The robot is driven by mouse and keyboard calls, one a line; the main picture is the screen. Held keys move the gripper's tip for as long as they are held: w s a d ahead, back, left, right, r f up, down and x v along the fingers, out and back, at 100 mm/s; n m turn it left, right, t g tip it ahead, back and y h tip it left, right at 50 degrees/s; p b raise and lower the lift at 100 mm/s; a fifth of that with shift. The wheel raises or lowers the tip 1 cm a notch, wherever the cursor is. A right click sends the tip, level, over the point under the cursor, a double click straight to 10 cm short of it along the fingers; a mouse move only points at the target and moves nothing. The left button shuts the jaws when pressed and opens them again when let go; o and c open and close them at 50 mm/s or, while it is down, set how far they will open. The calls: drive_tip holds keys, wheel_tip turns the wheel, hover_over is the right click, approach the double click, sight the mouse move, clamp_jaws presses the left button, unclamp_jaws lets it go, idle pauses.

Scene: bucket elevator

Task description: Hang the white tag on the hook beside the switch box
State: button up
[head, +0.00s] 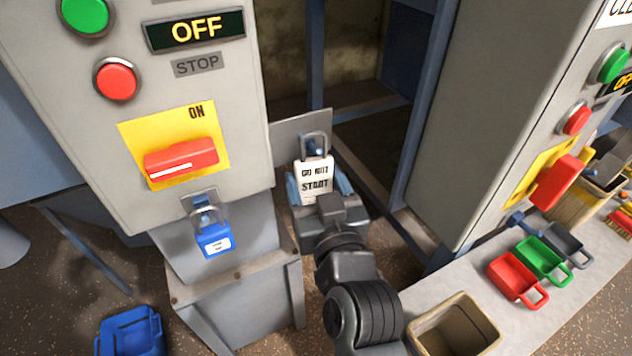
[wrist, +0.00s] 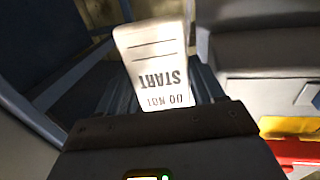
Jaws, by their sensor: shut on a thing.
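The white tag (head: 315,180), printed "DO NOT START", is upright between the blue fingers of my gripper (head: 318,187). Its grey loop stands up over a small blue hook (head: 313,151) on a grey plate (head: 290,130) beside the switch box (head: 60,100). The hook shows inside the loop's outline; I cannot tell whether the loop is around it or just in front. In the wrist view the tag (wrist: 155,60) appears upside down, with its lower part hidden by my gripper (wrist: 160,110).
A second grey box (head: 480,110) stands right, above a shelf with red (head: 512,280), green (head: 540,258) and grey padlocks (head: 567,243) and a tan bin (head: 455,330).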

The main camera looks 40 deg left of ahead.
drive_tip(key=shift+f+b, duration=0.75)
drive_tip(key=shift+b, duration=0.05)
drive_tip(key=o, duration=1.1)
drive_tip(key=shift+d, duration=0.15)
drive_tip(key=shift+w+d+f+b+v, duration=0.2)
drive_tip(key=shift+b+v, duration=0.55)
drive_tip(key=shift+v, duration=0.85)
drive_tip(key=shift+w+d+b+v, duration=0.25)
drive_tip(key=shift+b+v, duration=0.45)
drive_tip(key=shift+v, duration=0.9)
drive_tip(key=shift+w+d+f+b+v, duration=0.1)
drive_tip(key=shift+w+b+v, duration=0.2)
drive_tip(key=shift+b+v, duration=0.9)
drive_tip(key=shift+s+d+p, duration=0.2)
drive_tip(key=shift+d+p, duration=0.15)
drive_tip(key=shift+p, duration=0.1)
